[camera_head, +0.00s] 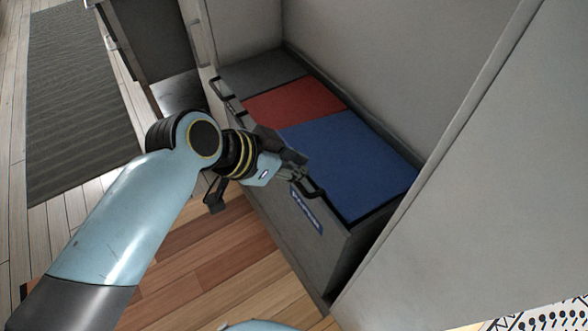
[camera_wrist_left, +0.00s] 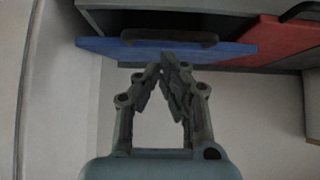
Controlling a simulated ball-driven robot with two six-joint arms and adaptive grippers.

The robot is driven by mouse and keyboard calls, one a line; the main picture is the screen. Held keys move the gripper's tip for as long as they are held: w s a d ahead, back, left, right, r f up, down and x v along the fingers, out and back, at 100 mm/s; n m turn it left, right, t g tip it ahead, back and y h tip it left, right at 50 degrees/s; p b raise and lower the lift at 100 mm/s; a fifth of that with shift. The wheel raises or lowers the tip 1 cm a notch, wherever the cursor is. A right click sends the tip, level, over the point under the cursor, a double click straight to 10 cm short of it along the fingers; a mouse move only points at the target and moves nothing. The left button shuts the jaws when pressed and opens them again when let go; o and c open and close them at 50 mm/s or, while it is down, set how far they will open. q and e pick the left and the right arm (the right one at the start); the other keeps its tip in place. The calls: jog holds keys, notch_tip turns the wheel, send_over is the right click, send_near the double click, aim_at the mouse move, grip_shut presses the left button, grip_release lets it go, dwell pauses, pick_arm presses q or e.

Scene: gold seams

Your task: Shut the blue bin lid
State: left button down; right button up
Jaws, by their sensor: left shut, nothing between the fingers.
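The blue bin lid (camera_head: 355,165) is the nearest of the lids on a grey bin unit (camera_head: 330,262). It looks lowered, lying nearly flat; I cannot tell whether a small gap is left under it. A dark handle sits at its front edge, and the lid also shows in the left wrist view (camera_wrist_left: 105,46) with its handle (camera_wrist_left: 170,36). My left gripper (camera_head: 296,170) is at the lid's front edge beside the handle. In the wrist view its fingertips (camera_wrist_left: 168,66) meet, empty, close to the blue edge; contact is unclear. My right gripper is not in view.
A red lid (camera_head: 295,103) and a grey lid (camera_head: 260,73) lie beside the blue one. A pale wall or panel (camera_head: 470,150) stands close on the right. Wooden floor (camera_head: 225,240) is clear in front, with a dark rug (camera_head: 75,100) to the left.

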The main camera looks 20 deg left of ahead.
pick_arm(q)
jog(key=shift+f, duration=0.35)
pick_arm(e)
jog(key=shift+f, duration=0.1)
pick_arm(q)
notch_tip(320, 180, down, 7)
jog(key=s+t+h+b, duration=0.1)
jog(key=b, duration=0.5)
jog(key=shift+a, duration=0.45)
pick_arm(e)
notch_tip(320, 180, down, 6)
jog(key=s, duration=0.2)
pick_arm(q)
jog(key=shift+r, duration=0.2)
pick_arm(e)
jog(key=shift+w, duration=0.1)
